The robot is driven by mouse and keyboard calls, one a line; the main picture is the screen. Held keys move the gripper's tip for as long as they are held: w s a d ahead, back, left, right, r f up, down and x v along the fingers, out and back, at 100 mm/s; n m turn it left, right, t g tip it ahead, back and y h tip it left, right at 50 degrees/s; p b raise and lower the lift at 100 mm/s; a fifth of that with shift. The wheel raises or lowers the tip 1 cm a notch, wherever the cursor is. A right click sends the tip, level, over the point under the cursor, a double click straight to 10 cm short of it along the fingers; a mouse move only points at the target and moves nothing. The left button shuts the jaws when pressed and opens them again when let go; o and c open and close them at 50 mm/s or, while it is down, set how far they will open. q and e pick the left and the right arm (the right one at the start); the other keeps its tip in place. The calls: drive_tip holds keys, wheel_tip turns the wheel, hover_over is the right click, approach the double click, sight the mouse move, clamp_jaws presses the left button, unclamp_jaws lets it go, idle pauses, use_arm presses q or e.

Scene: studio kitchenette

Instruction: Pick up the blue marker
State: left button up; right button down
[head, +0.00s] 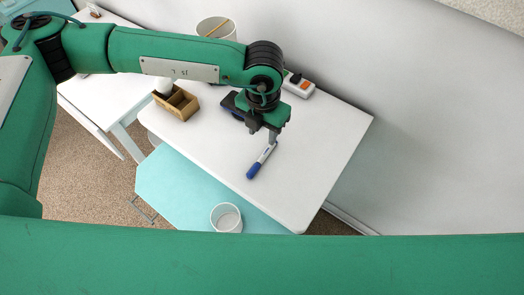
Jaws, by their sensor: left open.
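The blue marker (258,167) lies on the white table (320,160), with a blue cap at its lower-left end and a pale barrel. My left gripper (271,138) points down over the marker's upper-right end and is open. Its fingers partly cover that end of the marker. I cannot tell whether the fingers touch it or hang just above it. My right gripper is not in view.
A brown divided box (177,104) stands at the table's left edge. A white power strip (299,87) with an orange switch lies behind the gripper. A white bin (216,28) stands at the back. A white cup (226,217) stands on a lower turquoise surface (180,190).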

use_arm(q)
drive_tip(key=p, duration=0.1)
hover_over(264, 155)
drive_tip(key=f, duration=0.4)
drive_tip(key=shift+a+f, duration=0.15)
drive_tip(key=shift+a, duration=0.05)
drive_tip(key=shift+f, duration=0.3)
drive_tip(key=shift+f+p, duration=0.45)
drive_tip(key=shift+p, duration=0.05)
wheel_tip(264, 155, down, 3)
drive_tip(key=shift+d+f+p, duration=0.15)
drive_tip(key=shift+f+p, duration=0.05)
drive_tip(key=shift+p, duration=0.7)
drive_tip(key=shift+f, duration=0.55)
drive_tip(key=c, duration=0.7)
clamp_jaws()
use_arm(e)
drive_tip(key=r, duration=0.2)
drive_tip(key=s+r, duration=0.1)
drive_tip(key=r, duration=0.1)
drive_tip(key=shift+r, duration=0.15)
